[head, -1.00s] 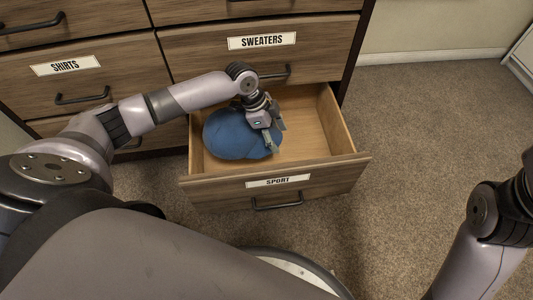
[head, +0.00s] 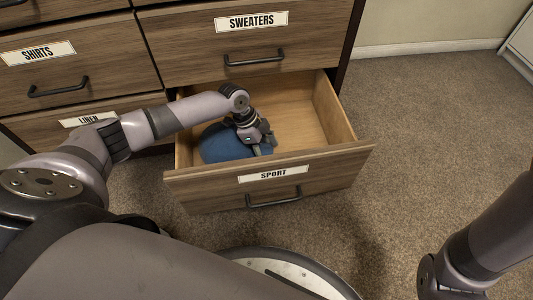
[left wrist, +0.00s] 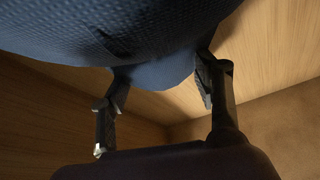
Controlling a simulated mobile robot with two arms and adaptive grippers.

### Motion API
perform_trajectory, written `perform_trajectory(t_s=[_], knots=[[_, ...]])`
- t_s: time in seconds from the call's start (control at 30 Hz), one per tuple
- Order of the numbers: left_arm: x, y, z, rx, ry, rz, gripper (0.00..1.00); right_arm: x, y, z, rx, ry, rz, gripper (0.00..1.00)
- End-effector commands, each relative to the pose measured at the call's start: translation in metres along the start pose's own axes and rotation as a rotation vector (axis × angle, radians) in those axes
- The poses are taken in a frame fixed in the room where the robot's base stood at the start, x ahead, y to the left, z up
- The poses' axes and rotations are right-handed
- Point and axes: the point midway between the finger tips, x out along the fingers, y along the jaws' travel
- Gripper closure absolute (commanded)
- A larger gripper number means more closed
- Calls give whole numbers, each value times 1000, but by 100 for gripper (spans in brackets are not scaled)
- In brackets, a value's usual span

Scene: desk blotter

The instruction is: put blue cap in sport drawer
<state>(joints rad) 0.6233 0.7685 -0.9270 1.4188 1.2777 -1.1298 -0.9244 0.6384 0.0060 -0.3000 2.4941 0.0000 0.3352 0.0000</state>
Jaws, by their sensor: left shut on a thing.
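The blue cap (head: 222,143) is inside the open sport drawer (head: 268,186), in its left part. My left gripper (head: 258,146) reaches down into the drawer and is shut on the cap. In the left wrist view the cap (left wrist: 130,35) fills the top, with its fabric between the two fingers (left wrist: 160,95); wooden drawer walls surround it. I cannot tell whether the cap touches the drawer floor. My right arm is at the lower right of the head view, with its gripper out of view.
The sweaters drawer (head: 245,47), shirts drawer (head: 50,75) and linen drawer (head: 85,122) are shut. The right part of the sport drawer is empty. Carpet (head: 420,130) lies clear to the right.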

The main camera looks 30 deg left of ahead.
Motion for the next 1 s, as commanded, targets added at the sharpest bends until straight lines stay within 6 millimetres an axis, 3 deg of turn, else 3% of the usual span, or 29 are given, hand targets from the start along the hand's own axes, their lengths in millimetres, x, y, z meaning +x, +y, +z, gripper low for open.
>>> perform_trajectory(t_s=[0.4,0.43,0.73,1.0], knots=[[5,0,2,0,1,-1,72,1,-1,-3,-1,8,-3,70],[5,0,2,0,1,-1,42,2,-1,-3,-1,9,-3,70],[5,0,2,0,1,-1,23,2,-1,-3,-1,9,-4,70],[4,0,2,0,1,-2,23,2,-1,-3,-1,9,-4,70]])
